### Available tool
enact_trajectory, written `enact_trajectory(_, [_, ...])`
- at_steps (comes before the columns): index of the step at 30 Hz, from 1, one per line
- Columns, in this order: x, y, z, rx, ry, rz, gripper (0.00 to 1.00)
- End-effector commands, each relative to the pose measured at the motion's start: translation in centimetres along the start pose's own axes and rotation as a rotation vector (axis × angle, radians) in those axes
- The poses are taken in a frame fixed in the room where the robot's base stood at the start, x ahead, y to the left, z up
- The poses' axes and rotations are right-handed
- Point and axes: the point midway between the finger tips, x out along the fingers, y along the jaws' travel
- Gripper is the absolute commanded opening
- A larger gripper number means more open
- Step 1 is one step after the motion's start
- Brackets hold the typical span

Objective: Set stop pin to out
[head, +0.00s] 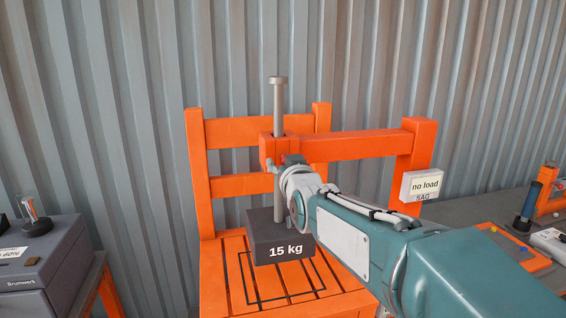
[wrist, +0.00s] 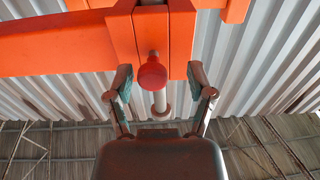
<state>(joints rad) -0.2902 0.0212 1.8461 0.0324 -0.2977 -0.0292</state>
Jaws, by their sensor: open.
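A red round knob (wrist: 151,75), which looks like the stop pin's head, sticks out from the orange guide block (wrist: 178,45) in the wrist view. How far the pin is out cannot be judged. My gripper (wrist: 160,72) is open, with one finger on each side of the knob and a gap at both sides. In the head view my gripper (head: 284,164) is at the orange block (head: 268,148), and my wrist hides the knob. A grey upright rod (head: 278,98) passes through the block. Below is a dark weight (head: 262,224) marked "15 kg".
The weight is over an orange slatted chair seat (head: 225,285). An orange arm (head: 365,144) runs right from the block to a post with a "no load" sign (head: 422,184). A grey machine (head: 40,268) stands left, and a bench with tools (head: 510,245) right.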

Motion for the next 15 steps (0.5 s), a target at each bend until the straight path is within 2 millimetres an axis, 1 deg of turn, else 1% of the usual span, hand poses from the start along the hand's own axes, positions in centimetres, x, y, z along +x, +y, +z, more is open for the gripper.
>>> enact_trajectory(3, [0.58, 0.15, 0.01, 0.001, 0.0, 0.001, 0.69])
enact_trajectory(11, [0.75, -0.16, 0.05, -0.002, -0.001, 0.0, 0.69])
enact_trajectory(12, [0.74, -0.16, 0.06, -0.002, -0.001, 0.0, 0.52])
enact_trajectory(14, [0.74, -0.15, 0.06, -0.002, -0.001, 0.0, 0.25])
enact_trajectory(15, [0.74, -0.15, 0.06, -0.002, -0.001, 0.0, 0.07])
